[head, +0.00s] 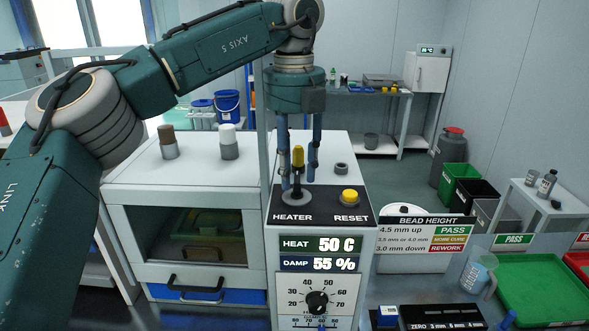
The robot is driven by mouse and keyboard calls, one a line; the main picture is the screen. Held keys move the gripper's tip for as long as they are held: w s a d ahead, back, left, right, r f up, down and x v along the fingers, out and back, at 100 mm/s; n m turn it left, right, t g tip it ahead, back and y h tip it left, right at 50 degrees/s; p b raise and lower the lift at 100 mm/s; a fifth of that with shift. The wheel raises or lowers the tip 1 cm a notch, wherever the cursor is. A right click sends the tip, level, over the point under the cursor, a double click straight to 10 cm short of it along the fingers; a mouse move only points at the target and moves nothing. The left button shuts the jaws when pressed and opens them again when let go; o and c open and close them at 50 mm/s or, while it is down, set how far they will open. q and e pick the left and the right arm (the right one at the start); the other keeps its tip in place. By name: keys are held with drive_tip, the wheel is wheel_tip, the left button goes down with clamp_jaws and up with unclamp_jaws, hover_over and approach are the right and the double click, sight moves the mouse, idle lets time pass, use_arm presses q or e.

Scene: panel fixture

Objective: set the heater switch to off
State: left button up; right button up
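The heater switch (298,158) is a lever with a yellow tip and dark stem on a round grey base, on the black panel top above the label HEATER. The lever points up in the picture; I cannot tell which setting this is. My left gripper (299,172) points down over it. Its two blue-grey fingers are apart, one on each side of the lever, with a visible gap beside the yellow tip. I see no clear contact. My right gripper is not in view.
A yellow RESET button (349,195) sits right of the switch. The panel front has a display (320,245) reading HEAT 50 C and DAMP 55 %, and a black dial (317,301). A white cabinet (185,190) adjoins at left. A green tray (540,290) lies at right.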

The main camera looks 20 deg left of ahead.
sight(295, 177)
use_arm(q)
wheel_tip(295, 177, up, 12)
idle(0.9)
drive_tip(key=shift+f, duration=0.15)
idle(0.3)
